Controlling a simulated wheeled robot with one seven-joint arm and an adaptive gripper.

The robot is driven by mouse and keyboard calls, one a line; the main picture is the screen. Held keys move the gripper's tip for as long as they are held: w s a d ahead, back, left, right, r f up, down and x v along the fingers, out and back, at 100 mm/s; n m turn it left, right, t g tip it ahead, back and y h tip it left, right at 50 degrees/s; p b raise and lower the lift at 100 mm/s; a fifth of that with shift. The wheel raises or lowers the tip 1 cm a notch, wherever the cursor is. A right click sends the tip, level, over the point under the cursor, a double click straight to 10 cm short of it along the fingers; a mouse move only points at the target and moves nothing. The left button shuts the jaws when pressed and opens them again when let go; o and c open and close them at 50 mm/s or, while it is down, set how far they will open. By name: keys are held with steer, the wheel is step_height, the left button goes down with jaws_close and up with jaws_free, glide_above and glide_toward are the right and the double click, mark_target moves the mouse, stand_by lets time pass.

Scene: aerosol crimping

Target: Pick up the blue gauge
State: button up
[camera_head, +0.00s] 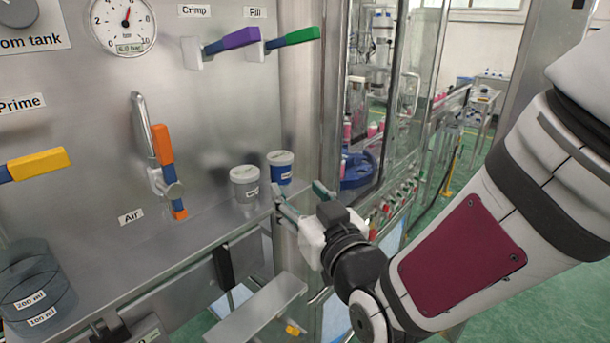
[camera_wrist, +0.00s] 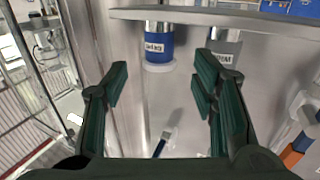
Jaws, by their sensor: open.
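The blue gauge (camera_head: 281,171), a short cylinder with a pale top and a white label, stands upright on the steel ledge against the panel. A similar grey gauge (camera_head: 245,186) stands just left of it. My gripper (camera_head: 299,191) is open and empty at the ledge's right end, in front of the blue gauge and apart from it. In the wrist view, the blue gauge (camera_wrist: 158,50) shows ahead in the gap between the green fingers (camera_wrist: 162,72). The grey gauge (camera_wrist: 226,48) shows there behind the right finger, which partly covers it.
An orange-handled Air lever (camera_head: 162,146) and purple (camera_head: 238,39) and green (camera_head: 296,37) levers stick out from the panel. A glass-doored frame (camera_head: 385,90) stands right of the gauges.

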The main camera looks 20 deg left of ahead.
mark_target(284, 174)
steer(key=p+x, duration=0.2)
steer(key=x, duration=0.8)
steer(key=shift+w+a, duration=0.15)
steer(key=shift+w, duration=0.1)
steer(key=shift+r, duration=0.1)
steer(key=c, duration=1.2)
